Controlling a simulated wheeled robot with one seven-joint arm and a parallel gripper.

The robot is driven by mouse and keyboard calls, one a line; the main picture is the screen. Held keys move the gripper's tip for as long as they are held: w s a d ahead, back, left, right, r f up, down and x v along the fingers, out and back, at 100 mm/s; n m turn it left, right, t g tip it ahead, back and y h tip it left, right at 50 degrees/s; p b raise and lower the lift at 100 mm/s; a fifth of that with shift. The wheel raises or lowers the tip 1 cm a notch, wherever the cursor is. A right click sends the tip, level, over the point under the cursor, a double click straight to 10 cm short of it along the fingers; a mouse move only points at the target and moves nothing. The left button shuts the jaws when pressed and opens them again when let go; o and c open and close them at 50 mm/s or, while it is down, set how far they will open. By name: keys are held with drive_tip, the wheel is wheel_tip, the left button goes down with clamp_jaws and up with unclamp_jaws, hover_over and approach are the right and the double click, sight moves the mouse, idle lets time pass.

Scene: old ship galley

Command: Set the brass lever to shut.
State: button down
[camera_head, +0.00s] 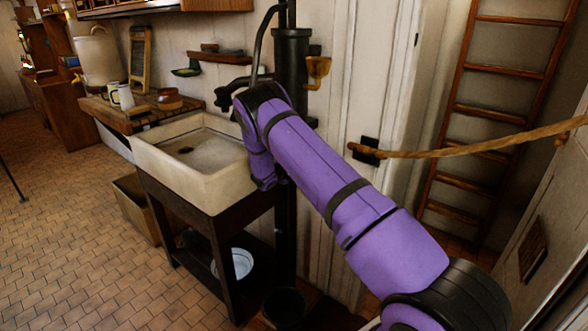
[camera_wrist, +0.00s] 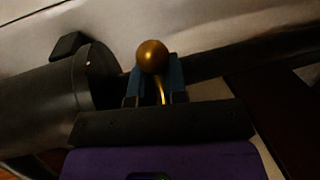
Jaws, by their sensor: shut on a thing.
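The brass lever shows in the wrist view as a round brass knob (camera_wrist: 152,56) on a thin curved brass stem. My gripper (camera_wrist: 157,80) is shut on it, with one blue finger on each side and the knob standing out past the fingertips. A dark cylindrical pipe body (camera_wrist: 42,100) lies at the left of the wrist view. In the head view my purple arm reaches to the black pump (camera_head: 291,60) beside the sink and hides the lever and my gripper. Which setting the lever is at cannot be told.
A pale stone sink (camera_head: 160,160) on a dark stand is left of my arm. A rope (camera_head: 470,147) hangs across the right, before a wooden ladder (camera_head: 484,110). A dark bucket (camera_head: 285,307) stands below. The tiled floor at left is mostly clear.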

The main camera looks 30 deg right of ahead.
drive_tip(key=shift+s+f, duration=0.25)
drive_tip(key=shift+f, duration=0.05)
drive_tip(key=c, duration=1.2)
unclamp_jaws()
drive_tip(key=shift+r, duration=0.1)
drive_tip(key=shift+c, duration=0.2)
drive_tip(key=shift+o, duration=0.4)
drive_tip(key=shift+r, duration=0.1)
drive_tip(key=v, duration=1)
drive_tip(key=shift+a, duration=0.3)
drive_tip(key=shift+a+r, duration=0.1)
